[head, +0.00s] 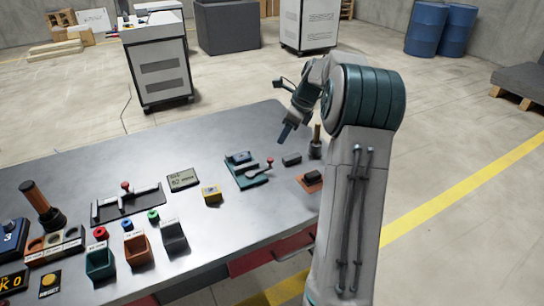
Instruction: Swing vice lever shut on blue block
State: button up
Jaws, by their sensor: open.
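The teal vice (246,174) stands on the right part of the metal table. Its lever ends in a red knob (270,161) at the vice's right side. A small blue block (240,157) appears to sit at the back of the vice, between its jaws; it is too small to tell how closely they touch it. My gripper (286,134) is open, pointing down, above and behind the vice and to its right. It is apart from the lever, and nothing shows between its fingers.
A black block (292,160) and an upright wooden-handled tool (317,134) stand right of the vice, near an orange pad (310,187). A yellow block (211,194) and a display (183,180) lie to the left. Small bins (138,251) line the front left.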

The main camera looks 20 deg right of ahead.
aim_at(270, 159)
jog(key=x, duration=1.1)
jog(key=shift+f, duration=0.3)
jog(key=c, duration=0.9)
